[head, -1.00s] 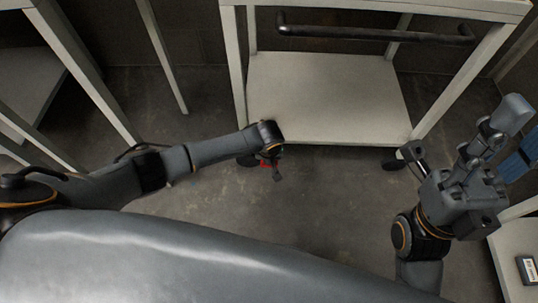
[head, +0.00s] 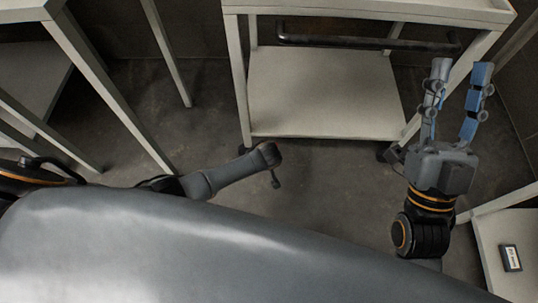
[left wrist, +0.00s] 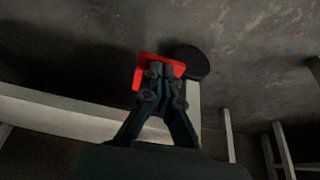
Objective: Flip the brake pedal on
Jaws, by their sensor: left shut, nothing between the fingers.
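The red brake pedal (left wrist: 143,66) shows in the left wrist view beside the black caster wheel (left wrist: 187,62) of the cart. My left gripper (left wrist: 164,72) is shut and empty, with its fingertips overlapping the pedal in that view. I cannot tell whether they touch it. In the head view, my left arm reaches down near the cart's front left leg, and the pedal and left fingers are hidden there. My right gripper (head: 458,75) is open and empty, fingers pointing up, in front of the cart's right side.
The white cart (head: 325,95) has a lower shelf and a dark handle bar (head: 365,41). White frame legs (head: 165,50) stand at the left. A white surface with a small labelled box (head: 511,258) is at the lower right.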

